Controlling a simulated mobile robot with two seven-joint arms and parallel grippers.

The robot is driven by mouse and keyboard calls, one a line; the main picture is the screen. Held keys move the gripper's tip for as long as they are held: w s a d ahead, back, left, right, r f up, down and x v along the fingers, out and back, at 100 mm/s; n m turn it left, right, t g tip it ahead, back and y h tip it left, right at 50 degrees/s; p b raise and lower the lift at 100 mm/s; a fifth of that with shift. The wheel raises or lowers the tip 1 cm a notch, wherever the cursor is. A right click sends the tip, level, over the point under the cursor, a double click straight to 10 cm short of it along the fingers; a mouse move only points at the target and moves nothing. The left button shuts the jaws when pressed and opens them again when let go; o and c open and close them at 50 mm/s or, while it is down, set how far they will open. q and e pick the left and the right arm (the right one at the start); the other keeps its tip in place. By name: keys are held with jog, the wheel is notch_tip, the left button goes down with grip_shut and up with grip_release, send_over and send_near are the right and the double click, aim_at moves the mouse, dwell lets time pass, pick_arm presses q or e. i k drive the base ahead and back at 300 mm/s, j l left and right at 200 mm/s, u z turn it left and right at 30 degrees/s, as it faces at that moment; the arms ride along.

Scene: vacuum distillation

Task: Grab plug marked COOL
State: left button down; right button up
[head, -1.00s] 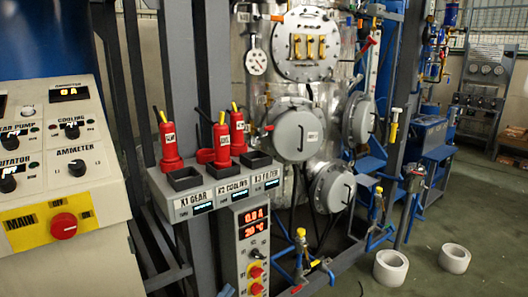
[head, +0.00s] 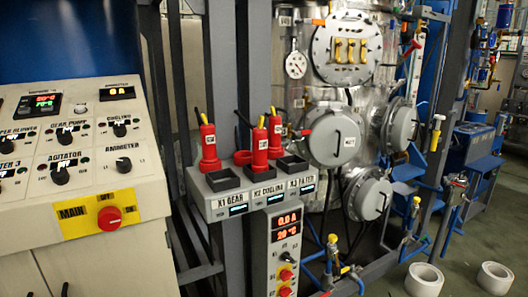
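Three red plugs with small white labels stand upright on a grey socket box (head: 215,210). The left plug (head: 208,148) is apart from the other two. The middle plug (head: 260,150) stands close beside the right plug (head: 276,138) and partly overlaps it. The labels are too small to read, so I cannot tell which plug is marked COOL. The box front reads X1 GEAR, X2 COOLING and X3 FILTER, with dark square sockets (head: 223,180) above the words. Neither of my grippers is in view.
A control panel (head: 75,150) with knobs and a red main switch (head: 109,217) stands at the left. A steel vessel (head: 340,85) with round flanges is behind the plugs. A display box (head: 287,240) is below. Two white rings (head: 424,280) lie on the floor at right.

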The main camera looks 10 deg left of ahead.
aim_at(260, 164)
jog(key=l+u, duration=0.1)
jog(key=u, duration=0.35)
jog(key=i+l+u, duration=0.1)
jog(key=u, duration=0.4)
jog(key=l+u, duration=0.35)
jog(key=l, duration=0.2)
jog(key=l+u, duration=0.3)
jog(key=l, duration=0.2)
jog(key=k+l+u, duration=0.1)
jog(key=l, duration=0.45)
jog(key=k+l+u, duration=0.15)
jog(key=l, duration=0.4)
jog(key=i, duration=0.05)
